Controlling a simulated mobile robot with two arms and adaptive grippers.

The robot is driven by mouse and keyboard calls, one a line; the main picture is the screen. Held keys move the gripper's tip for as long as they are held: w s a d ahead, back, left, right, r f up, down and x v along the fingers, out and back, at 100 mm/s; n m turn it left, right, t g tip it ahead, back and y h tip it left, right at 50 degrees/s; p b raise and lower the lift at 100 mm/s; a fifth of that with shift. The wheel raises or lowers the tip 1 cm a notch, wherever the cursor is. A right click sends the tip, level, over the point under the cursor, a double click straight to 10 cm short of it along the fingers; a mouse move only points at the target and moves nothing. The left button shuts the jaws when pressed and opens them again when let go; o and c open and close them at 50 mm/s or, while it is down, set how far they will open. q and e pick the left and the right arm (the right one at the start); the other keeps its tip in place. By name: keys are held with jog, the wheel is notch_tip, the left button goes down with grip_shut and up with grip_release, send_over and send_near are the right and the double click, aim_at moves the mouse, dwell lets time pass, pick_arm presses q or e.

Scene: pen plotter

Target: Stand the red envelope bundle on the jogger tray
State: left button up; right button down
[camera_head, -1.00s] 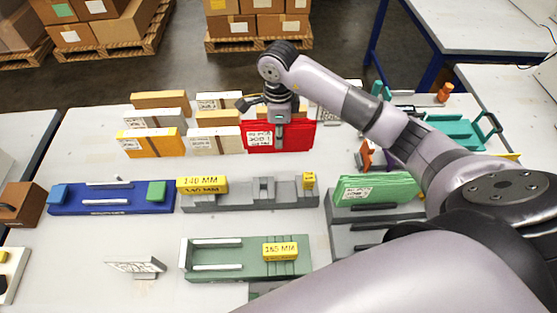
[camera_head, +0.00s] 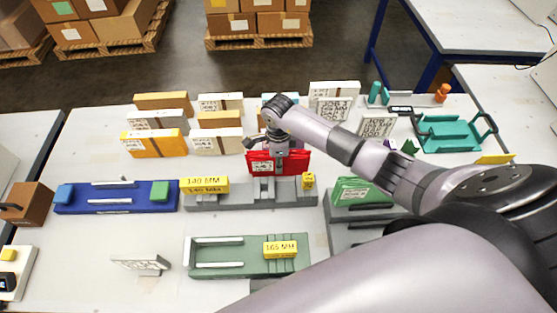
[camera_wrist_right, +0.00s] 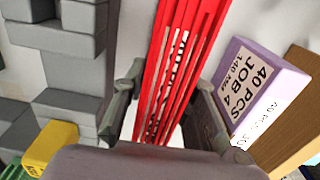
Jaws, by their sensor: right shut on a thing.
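The red envelope bundle (camera_head: 292,163), with a white label, is upright in my right gripper (camera_head: 272,148), just behind the grey fixture marked 140 MM (camera_head: 240,202). In the right wrist view the bundle (camera_wrist_right: 180,60) shows as red edges between the two fingers of the right gripper (camera_wrist_right: 165,112). The pictures do not name the jogger tray; a grey-green tray with rails (camera_head: 222,255) and a yellow 165 MM block lies in front, and a teal tray with handles (camera_head: 450,134) is at the back right. My left gripper is out of view.
Several labelled bundles, one of them orange (camera_head: 153,143), stand at the back left. A purple box (camera_wrist_right: 255,85) stands close to the right finger.

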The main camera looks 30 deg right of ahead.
jog(key=shift+f, duration=0.2)
jog(key=c, duration=1.3)
grip_release()
jog(key=shift+r, duration=0.1)
